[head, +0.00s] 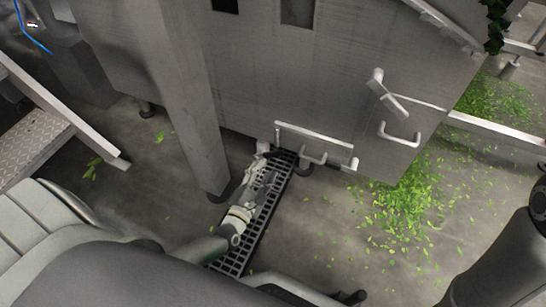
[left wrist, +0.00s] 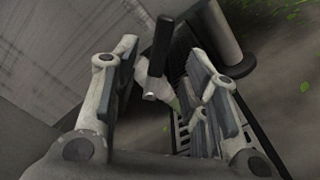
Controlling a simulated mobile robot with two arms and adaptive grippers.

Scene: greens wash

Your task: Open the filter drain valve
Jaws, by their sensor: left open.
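The drain valve shows in the left wrist view as a dark bar-shaped handle (left wrist: 160,50) above a pale fitting (left wrist: 150,84). In the head view, the low front of the grey metal cabinet (head: 330,80) is behind my left gripper (head: 266,168), which hides most of the valve area. My left gripper (left wrist: 164,62) is open. The handle appears between its two fingers, with gaps visible on both sides. Whether the handle is fully between the pads in depth, I cannot tell. My right gripper is out of view.
A floor drain grate (head: 235,255) runs under my left gripper. A cabinet leg (head: 190,110) stands close on the left. White handles (head: 395,133) stick out from the cabinet. Loose green leaves (head: 405,205) lie on the floor at right. A metal step (head: 40,140) is at left.

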